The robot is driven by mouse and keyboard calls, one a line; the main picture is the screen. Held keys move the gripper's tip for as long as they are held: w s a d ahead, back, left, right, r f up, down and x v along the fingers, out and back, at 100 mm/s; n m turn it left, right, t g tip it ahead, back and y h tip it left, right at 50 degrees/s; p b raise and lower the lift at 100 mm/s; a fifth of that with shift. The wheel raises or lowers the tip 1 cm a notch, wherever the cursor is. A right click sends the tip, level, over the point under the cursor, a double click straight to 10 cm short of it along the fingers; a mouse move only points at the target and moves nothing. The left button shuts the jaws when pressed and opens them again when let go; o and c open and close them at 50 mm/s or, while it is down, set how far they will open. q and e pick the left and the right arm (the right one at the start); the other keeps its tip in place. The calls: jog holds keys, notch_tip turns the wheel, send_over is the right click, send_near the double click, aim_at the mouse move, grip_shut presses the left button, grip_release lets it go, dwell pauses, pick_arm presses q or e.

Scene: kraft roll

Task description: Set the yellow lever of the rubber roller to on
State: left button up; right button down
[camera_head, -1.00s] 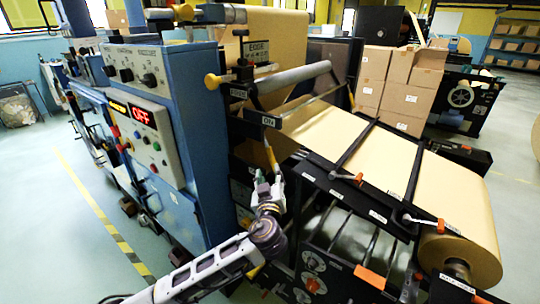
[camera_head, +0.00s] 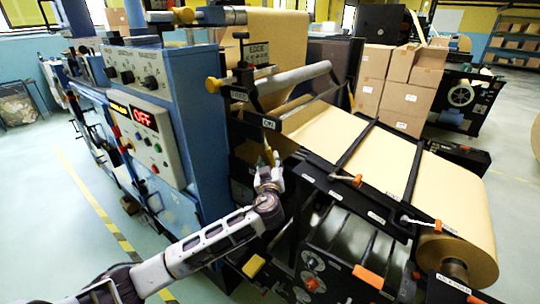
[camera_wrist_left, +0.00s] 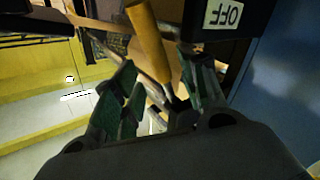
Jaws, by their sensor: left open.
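The yellow lever (camera_head: 267,150) hangs below the black bracket with the ON label (camera_head: 269,123), under the grey roller (camera_head: 295,77). In the left wrist view its yellow handle (camera_wrist_left: 148,40) slants down toward the space between my fingers. My left gripper (camera_head: 270,168) is at the lever's lower end in the head view. In the wrist view the left gripper (camera_wrist_left: 160,95) is open, with one finger on either side of the lever's line. I cannot tell whether it touches. My right gripper is out of view.
The blue control cabinet (camera_head: 170,130), its display reading OFF, stands left of my left arm. The kraft paper roll (camera_head: 455,215) and black frame bars lie to the right. Cardboard boxes (camera_head: 400,85) are stacked behind. Open floor is at the left.

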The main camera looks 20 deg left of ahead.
aim_at(270, 157)
pick_arm(q)
jog(key=x, duration=0.2)
jog(key=shift+w+a, duration=0.1)
jog(key=shift+w, duration=0.25)
jog(key=shift+p+x, duration=0.35)
jog(key=shift+x, duration=0.5)
jog(key=shift+w, duration=0.25)
jog(key=shift+a, duration=0.1)
jog(key=c, duration=0.8)
grip_shut()
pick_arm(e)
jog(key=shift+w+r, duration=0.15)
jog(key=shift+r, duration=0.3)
